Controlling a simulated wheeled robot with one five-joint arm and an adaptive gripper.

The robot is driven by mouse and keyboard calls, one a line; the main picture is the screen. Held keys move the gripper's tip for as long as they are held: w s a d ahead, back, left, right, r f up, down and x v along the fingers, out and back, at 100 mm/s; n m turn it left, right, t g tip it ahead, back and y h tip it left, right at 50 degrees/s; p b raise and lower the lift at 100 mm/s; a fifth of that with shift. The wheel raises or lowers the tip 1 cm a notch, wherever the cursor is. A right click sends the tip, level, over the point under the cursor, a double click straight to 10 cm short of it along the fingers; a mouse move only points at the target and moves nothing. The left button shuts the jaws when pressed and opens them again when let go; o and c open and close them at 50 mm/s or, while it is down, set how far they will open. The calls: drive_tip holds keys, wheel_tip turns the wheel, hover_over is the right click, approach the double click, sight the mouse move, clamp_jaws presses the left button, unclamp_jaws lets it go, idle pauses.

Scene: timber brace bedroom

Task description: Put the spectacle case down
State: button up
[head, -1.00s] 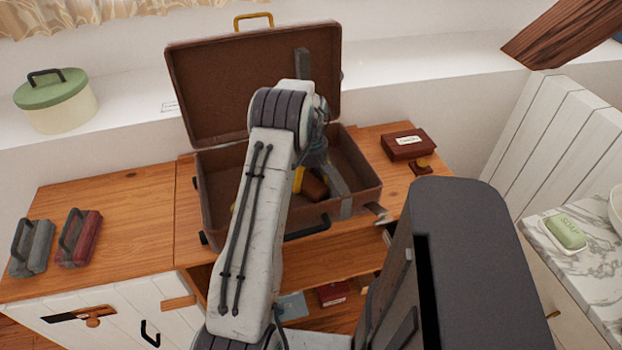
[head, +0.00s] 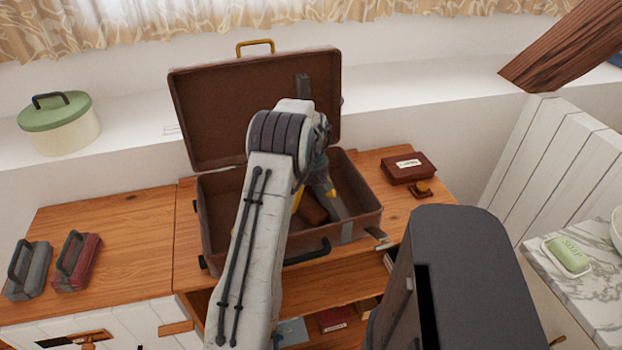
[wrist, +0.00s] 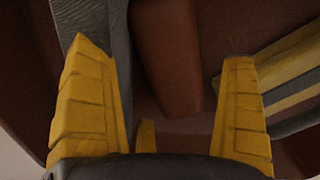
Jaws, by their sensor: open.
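The spectacle case, a smooth brown block (head: 312,208), lies inside the open brown suitcase (head: 365,222) on the wooden cabinet top. In the wrist view the case (wrist: 168,55) shows between and beyond my yellow fingers. My gripper (head: 316,193) is open inside the suitcase. Gaps show on both sides of the case in the wrist view, wider towards the right finger. The case's underside is hidden.
The suitcase lid (head: 235,110) stands up behind my arm. A dark red box (head: 408,168) and a small stamp-like thing (head: 420,190) are to its right. Grey (head: 28,270) and red (head: 77,262) handled blocks stand at left. The cabinet top between is clear.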

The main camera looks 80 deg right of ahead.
sight(311, 201)
wheel_tip(311, 201, up, 10)
drive_tip(key=b, duration=0.2)
drive_tip(key=w+a+r+n, duration=0.1)
drive_tip(key=w+a+r, duration=0.2)
drive_tip(key=w, duration=0.5)
drive_tip(key=w+a+r+n, duration=0.1)
drive_tip(key=w+a+r, duration=0.15)
drive_tip(key=w, duration=0.45)
drive_tip(key=w+a+r+n+h, duration=0.15)
drive_tip(key=w+a+r, duration=0.25)
drive_tip(key=w+a, duration=0.9)
drive_tip(key=w+a+n+t, duration=0.1)
drive_tip(key=a+n+t, duration=0.15)
drive_tip(key=a, duration=1.85)
drive_tip(key=s+a+f+n+y, duration=0.1)
drive_tip(key=s+a+f+n, duration=0.1)
drive_tip(key=s+a, duration=0.5)
drive_tip(key=a, duration=0.5)
drive_tip(key=shift+s+a+f+t+y, duration=0.2)
drive_tip(key=shift+a+f+t+y, duration=0.15)
drive_tip(key=shift+a+f, duration=0.05)
